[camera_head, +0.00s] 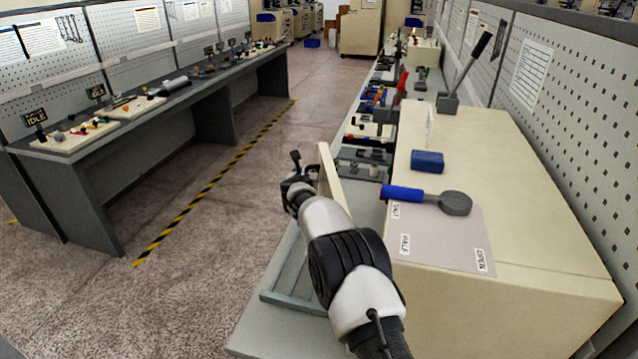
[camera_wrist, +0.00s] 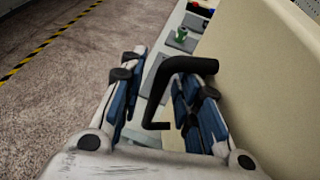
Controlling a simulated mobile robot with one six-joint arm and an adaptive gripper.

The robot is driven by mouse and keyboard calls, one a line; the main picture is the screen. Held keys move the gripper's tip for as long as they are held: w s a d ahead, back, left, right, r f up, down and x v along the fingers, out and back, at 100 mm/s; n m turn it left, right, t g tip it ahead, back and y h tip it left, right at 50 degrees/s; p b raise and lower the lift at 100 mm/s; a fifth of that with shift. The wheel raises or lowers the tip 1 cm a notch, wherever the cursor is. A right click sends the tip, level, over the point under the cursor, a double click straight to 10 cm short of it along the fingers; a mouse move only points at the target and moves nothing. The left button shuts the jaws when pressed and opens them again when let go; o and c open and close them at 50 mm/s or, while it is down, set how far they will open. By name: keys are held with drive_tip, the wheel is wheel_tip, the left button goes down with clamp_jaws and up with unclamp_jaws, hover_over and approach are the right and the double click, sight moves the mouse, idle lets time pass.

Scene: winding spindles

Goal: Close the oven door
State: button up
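The oven is the large beige box (camera_head: 520,285) on the bench at the right of the head view. Its beige door (camera_head: 328,168) stands open, swung out from the box's front. The door's face fills the right of the wrist view (camera_wrist: 270,70). A black bent handle (camera_wrist: 160,95) projects from the door between my fingers. My gripper (camera_head: 296,180) is beside the door's outer side. In the wrist view my gripper (camera_wrist: 162,75) is open, its blue-padded fingers on either side of the handle. The handle looks close to the right finger; contact is unclear.
A blue-handled lever (camera_head: 430,197) lies on the oven top by a plate marked SHUT, HALF and OPEN. A blue block (camera_head: 427,161) sits behind it. Tools crowd the bench beyond the door. The floor aisle (camera_head: 215,205) at the left is clear.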

idle(0.3)
drive_tip(key=v, duration=1.2)
drive_tip(key=shift+d, duration=0.15)
drive_tip(key=shift+c, duration=0.2)
